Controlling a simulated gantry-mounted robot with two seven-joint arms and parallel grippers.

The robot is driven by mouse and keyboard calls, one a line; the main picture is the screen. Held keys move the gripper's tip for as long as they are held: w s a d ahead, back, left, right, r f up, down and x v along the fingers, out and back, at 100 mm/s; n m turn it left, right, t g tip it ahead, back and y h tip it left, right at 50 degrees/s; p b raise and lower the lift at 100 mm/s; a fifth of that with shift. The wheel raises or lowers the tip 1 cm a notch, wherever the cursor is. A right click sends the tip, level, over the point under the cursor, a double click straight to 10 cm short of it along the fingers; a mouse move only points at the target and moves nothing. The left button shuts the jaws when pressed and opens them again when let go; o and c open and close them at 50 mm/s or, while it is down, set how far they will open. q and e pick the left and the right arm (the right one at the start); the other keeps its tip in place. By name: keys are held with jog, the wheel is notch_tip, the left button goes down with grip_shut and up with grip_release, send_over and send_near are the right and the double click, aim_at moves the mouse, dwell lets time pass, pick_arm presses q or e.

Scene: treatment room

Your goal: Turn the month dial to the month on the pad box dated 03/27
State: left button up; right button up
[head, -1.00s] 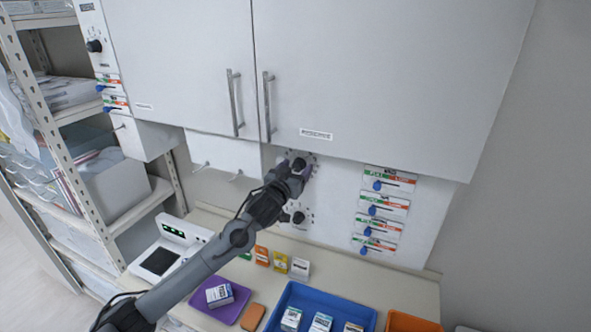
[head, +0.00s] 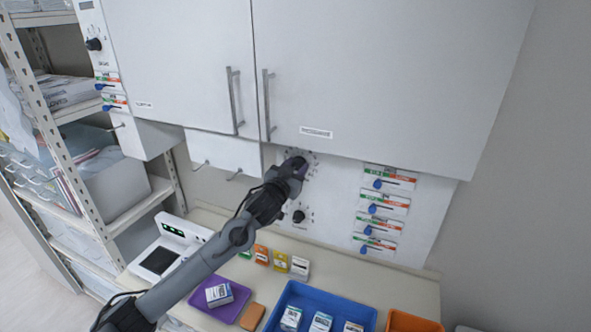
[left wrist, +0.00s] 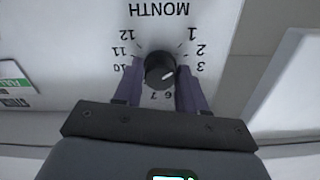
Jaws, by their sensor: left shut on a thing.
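The month dial (left wrist: 158,72) is a round black knob on a white panel, under the word MONTH. A white mark on the knob points to the upper right in the left wrist view, towards the 2 and 3 side. My left gripper (left wrist: 160,80) is shut on the knob, one purple finger on each side, hiding some numbers. In the head view my left gripper (head: 298,165) covers much of the dial. White pad boxes stand in the blue tray (head: 279,321) and one, a box (head: 219,295), lies in the purple tray (head: 241,301). Their dates are too small to read. My right gripper is not in view.
A second black knob (head: 299,216) sits just below the dial. Several blue-handled sliders (head: 377,184) are to its right. Cabinet doors (head: 380,80) overhang the panel. Small coloured boxes (head: 280,262) and an orange tray (head: 411,322) are on the counter.

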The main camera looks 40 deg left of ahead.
pick_arm(q)
jog(key=m+b, duration=0.1)
jog(key=m, duration=0.2)
jog(key=shift+m, duration=0.3)
jog(key=shift+m+b, duration=0.5)
jog(key=shift+m, duration=1.4)
jog(key=o, duration=1.1)
jog(key=shift+c, duration=0.2)
jog(key=shift+s, duration=0.1)
jog(key=b+v, duration=0.3)
jog(key=v, duration=0.7)
jog(key=shift+s+d, duration=0.15)
jog(key=shift+s, duration=0.15)
